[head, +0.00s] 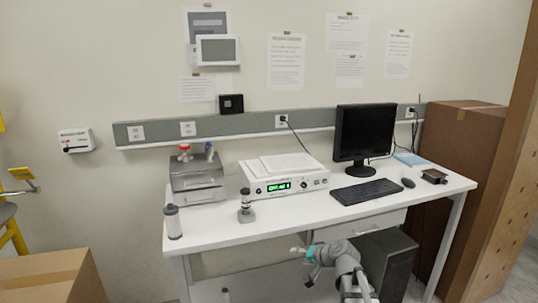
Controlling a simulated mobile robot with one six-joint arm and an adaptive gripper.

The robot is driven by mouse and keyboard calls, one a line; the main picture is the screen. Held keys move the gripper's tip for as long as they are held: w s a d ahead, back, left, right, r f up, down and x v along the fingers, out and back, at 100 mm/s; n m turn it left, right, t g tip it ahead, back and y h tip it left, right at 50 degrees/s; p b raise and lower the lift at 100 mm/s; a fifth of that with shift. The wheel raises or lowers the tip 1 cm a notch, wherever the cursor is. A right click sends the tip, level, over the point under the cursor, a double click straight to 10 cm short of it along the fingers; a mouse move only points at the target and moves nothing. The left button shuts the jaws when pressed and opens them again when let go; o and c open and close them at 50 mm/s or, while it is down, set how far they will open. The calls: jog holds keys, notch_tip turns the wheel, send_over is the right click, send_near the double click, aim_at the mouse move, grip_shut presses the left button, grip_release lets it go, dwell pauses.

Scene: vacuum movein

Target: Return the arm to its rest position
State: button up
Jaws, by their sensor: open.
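My arm shows at the bottom centre of the head view, in front of the white table (330,219). My gripper (297,251) is open and points left, with nothing seen in it. It appears below the level of the tabletop's front edge. My arm links run from it down and right, out of the bottom of the view.
The table holds a grey metal device (197,181), a white instrument (285,178), a small dark-topped item (246,207), a cylinder (173,222), a monitor (364,133) and a keyboard (366,191). Cardboard boxes stand at the right (450,150) and lower left (50,280).

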jog(key=s+d+f+n+g+h+p, duration=0.1)
jog(key=s+d+g+h+p, duration=0.1)
jog(key=s, duration=0.8)
jog(key=s+d+f+n+g+h+p, duration=0.1)
jog(key=s+d+n+g+h+p, duration=0.1)
jog(key=s+g+h, duration=0.4)
jog(key=s+d+p, duration=0.1)
jog(key=s+d, duration=0.1)
jog(key=s, duration=0.2)
jog(key=shift+s+d+f, duration=0.2)
jog(key=shift+f, duration=0.05)
